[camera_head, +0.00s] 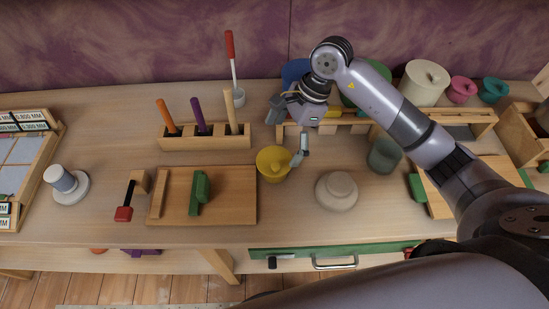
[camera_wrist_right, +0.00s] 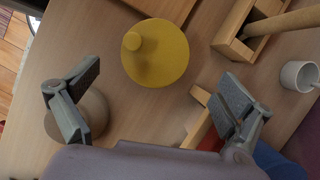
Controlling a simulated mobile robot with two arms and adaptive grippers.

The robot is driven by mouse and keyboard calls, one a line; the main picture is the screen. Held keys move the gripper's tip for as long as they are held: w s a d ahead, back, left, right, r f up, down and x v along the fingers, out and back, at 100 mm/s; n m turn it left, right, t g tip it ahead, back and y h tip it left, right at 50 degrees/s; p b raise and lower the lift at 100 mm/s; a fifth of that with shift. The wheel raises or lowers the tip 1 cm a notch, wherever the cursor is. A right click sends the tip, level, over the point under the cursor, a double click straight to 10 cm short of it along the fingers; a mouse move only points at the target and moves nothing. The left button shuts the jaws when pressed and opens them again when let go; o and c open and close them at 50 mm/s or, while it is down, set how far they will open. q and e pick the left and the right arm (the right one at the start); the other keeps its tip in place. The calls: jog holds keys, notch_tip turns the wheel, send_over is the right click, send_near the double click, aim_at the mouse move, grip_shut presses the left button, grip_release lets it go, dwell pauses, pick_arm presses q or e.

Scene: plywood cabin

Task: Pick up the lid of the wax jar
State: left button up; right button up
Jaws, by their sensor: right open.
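A yellow jar (camera_head: 273,164) stands on the workbench near the middle, with a round lid on it. In the right wrist view the yellow lid (camera_wrist_right: 163,60) with its small round knob (camera_wrist_right: 132,41) shows from above. No label shows which jar holds wax. My right gripper (camera_head: 287,132) is open and empty, above and just behind the yellow jar, one finger overlapping its right side in the head view. In the wrist view the lid lies ahead, between and beyond the two fingers. My left gripper is not in view.
A beige lidded jar (camera_head: 337,191) stands to the right, and a grey-green jar (camera_head: 384,155) behind it. A wooden tool rack (camera_head: 205,142) and a board with a green block (camera_head: 201,188) are at left. A white cup (camera_head: 238,97) stands behind.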

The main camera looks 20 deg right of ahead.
aim_at(278, 159)
jog(key=shift+s+a+f+p, duration=0.2)
jog(key=shift+f+p, duration=0.1)
jog(key=p+x, duration=0.1)
jog(key=x, duration=0.2)
jog(key=shift+s+a+f, duration=0.1)
jog(key=shift+f, duration=0.15)
jog(key=shift+a+f, duration=0.1)
jog(key=shift+f, duration=0.3)
jog(key=c, duration=1.2)
jog(key=shift+o, duration=0.2)
jog(key=shift+r, duration=0.1)
